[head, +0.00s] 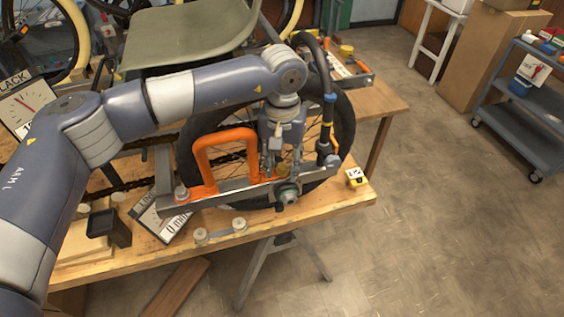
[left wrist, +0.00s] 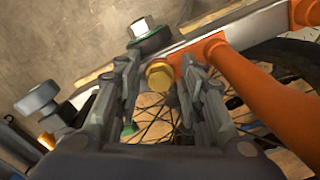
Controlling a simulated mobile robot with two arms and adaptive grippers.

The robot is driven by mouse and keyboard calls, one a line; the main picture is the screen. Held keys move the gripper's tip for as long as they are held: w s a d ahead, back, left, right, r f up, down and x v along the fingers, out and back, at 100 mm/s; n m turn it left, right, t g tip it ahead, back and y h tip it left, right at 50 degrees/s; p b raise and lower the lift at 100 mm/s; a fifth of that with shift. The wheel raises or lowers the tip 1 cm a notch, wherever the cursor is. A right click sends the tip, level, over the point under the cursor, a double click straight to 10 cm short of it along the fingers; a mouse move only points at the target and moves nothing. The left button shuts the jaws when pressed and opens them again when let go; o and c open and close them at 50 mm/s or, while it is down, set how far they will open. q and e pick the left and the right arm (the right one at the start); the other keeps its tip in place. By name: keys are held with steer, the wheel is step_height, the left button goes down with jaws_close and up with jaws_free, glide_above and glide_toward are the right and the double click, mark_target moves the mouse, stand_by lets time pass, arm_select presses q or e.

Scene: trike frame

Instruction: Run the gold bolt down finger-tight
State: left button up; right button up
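The gold bolt (left wrist: 160,76) shows its hex head in the left wrist view, at the grey metal bar (left wrist: 215,30) beside the orange handle (left wrist: 262,90). My left gripper (left wrist: 160,68) has its two fingers apart, one on each side of the bolt head, with a thin gap visible on the left side; I cannot tell if the right finger touches it. In the head view my left gripper (head: 277,155) points down over the bar (head: 235,190) in front of the wheel (head: 345,125). The bolt's shank is hidden. My right gripper is not in view.
A silver hex nut with a green-rimmed washer (left wrist: 146,32) sits just beyond the bolt. The orange handle (head: 207,150) rises left of my gripper. A black post (head: 328,110) stands close on its right.

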arm_select(q)
steer(key=c, duration=0.6)
steer(key=m, duration=0.3)
steer(key=shift+a, duration=0.1)
steer(key=m, duration=0.4)
steer(key=o, duration=0.6)
